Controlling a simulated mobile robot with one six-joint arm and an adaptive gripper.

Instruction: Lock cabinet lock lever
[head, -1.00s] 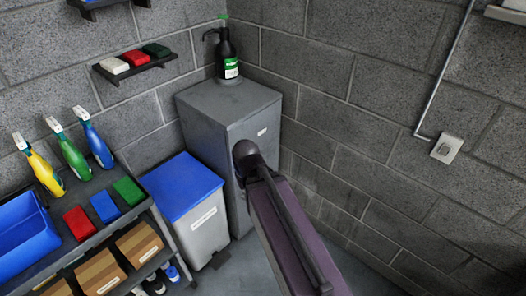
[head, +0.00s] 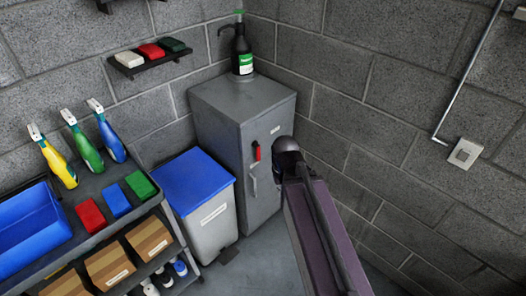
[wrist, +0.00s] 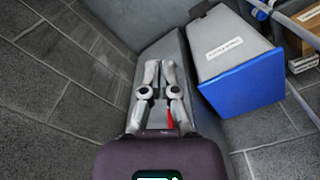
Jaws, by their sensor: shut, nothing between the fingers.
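The grey cabinet (head: 226,124) stands in the corner. Its red lock lever (head: 257,151) shows upright on the front face, above a grey handle (head: 253,182). My arm's end is just right of the lever in the head view and hides the gripper there. In the wrist view my gripper (wrist: 160,66) is shut and empty, its fingers over the cabinet face (wrist: 178,52). The red lever (wrist: 170,118) shows partly beside the right finger's base; I cannot tell whether they touch.
A grey bin with a blue lid (head: 192,181) stands left of the cabinet. A shelf rack (head: 145,209) with spray bottles and sponges is further left. A dark bottle (head: 241,50) stands on the cabinet. The block wall (head: 400,120) closes the right side.

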